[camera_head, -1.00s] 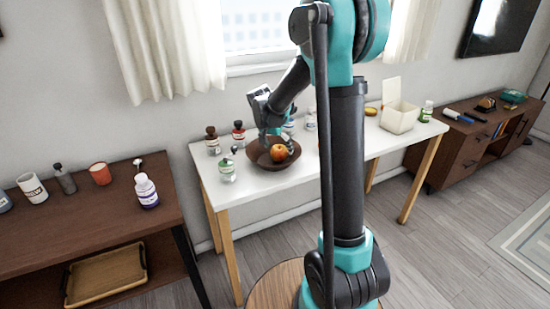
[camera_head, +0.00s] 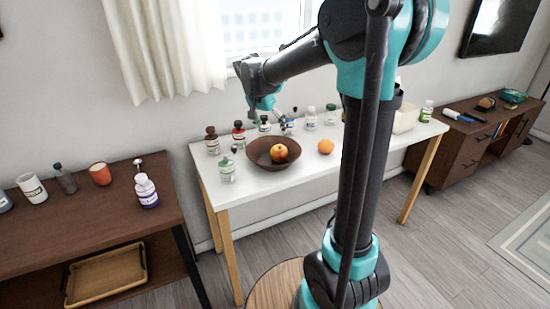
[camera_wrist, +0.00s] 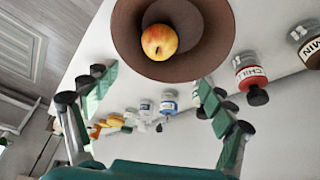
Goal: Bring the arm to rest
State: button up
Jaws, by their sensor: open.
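My gripper (camera_head: 284,122) is raised over the white table, at the far side of the brown bowl in the head view. In the wrist view my gripper (camera_wrist: 155,92) has its green fingers wide apart with nothing between them. A red-yellow apple (camera_head: 280,153) lies in the brown bowl (camera_head: 262,157). The apple (camera_wrist: 159,42) and bowl (camera_wrist: 215,42) are at the top of the wrist view, beyond the fingertips and apart from them. My arm crosses the head view and hides part of the table's right side.
The white table (camera_head: 239,192) also holds an orange (camera_head: 326,146) and several bottles, including a red-labelled one (camera_head: 239,134) and a green-labelled one (camera_head: 227,171). A brown side table (camera_head: 100,222) with cups and bottles stands left. A brown cabinet (camera_head: 465,150) stands right. The window is behind.

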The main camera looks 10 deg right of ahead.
jog(key=s+d+f+n+y, duration=0.1)
jog(key=s+d+f+n, duration=0.1)
jog(key=s+f, duration=0.3)
jog(key=s+d+f+n+y, duration=0.1)
jog(key=s+d+f+n, duration=0.2)
jog(key=s, duration=1)
jog(key=s+d+f+n+t+y, duration=0.1)
jog(key=s+d+f+n, duration=0.1)
jog(key=s+f, duration=0.5)
jog(key=shift+s+d+f+n, duration=0.2)
jog(key=shift+s+f+n, duration=0.2)
jog(key=shift+s, duration=0.6)
